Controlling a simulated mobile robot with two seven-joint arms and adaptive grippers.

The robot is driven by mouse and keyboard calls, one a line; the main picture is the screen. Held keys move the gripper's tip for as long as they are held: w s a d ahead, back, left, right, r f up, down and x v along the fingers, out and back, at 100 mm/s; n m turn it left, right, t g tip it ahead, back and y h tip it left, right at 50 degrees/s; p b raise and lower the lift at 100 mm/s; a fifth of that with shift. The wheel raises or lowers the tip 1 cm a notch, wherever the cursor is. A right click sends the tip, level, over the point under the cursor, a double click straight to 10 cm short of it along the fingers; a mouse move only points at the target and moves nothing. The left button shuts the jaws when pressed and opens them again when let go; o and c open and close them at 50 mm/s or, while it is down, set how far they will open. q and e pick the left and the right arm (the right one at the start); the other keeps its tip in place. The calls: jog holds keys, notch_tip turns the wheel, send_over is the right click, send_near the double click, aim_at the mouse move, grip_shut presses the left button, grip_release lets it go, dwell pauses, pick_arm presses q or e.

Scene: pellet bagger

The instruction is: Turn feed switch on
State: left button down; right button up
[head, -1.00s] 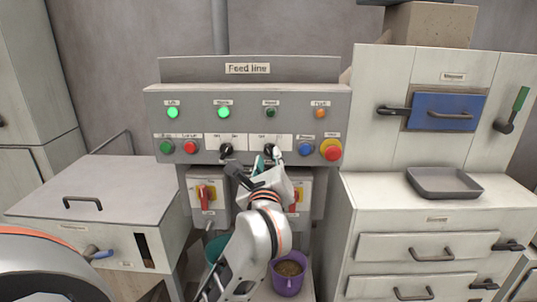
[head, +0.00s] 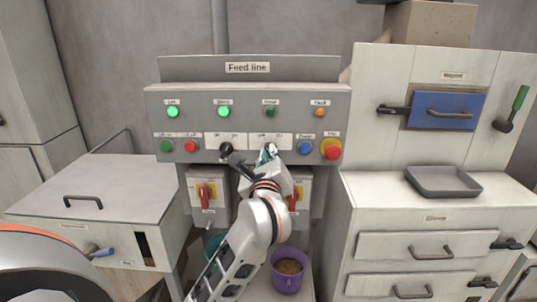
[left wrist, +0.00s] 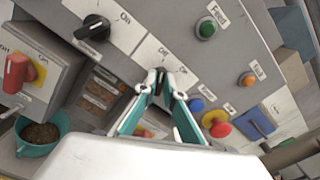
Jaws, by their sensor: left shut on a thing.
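The grey Feed line panel (head: 318,103) stands ahead. Its feed switch is the right one of two black rotary switches, under an Off/On label plate (head: 285,141). My left gripper (head: 267,154) is at this switch and hides most of it in the head view. In the left wrist view, the teal fingers close on the dark feed switch knob (left wrist: 159,85), just below the Off and On words; its exact angle cannot be told. The feed lamp (head: 270,112) is dark green and looks unlit. My right gripper is not in view.
The other black switch (head: 226,150) is close on the left. Blue (head: 305,149) and red (head: 332,150) buttons are close on the right. Two red-handled isolators (head: 206,193) sit below. A purple bucket (head: 288,283) of pellets stands under the panel.

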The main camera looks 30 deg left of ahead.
pick_arm(q)
jog(key=shift+w+d+m+p, duration=0.15)
jog(key=shift+m+p, duration=0.75)
jog(key=shift+m, duration=2.05)
jog(key=shift+w+d+m+p, duration=0.15)
jog(key=shift+m+p, duration=0.75)
jog(key=shift+m, duration=2.05)
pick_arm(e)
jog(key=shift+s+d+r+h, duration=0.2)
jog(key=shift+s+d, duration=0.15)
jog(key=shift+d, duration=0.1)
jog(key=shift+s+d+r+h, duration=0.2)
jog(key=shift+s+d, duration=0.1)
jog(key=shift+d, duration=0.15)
pick_arm(q)
jog(key=shift+s, duration=0.1)
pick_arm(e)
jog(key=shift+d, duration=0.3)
pick_arm(q)
jog(key=c, duration=2.1)
grip_release()
jog(key=shift+c, duration=0.2)
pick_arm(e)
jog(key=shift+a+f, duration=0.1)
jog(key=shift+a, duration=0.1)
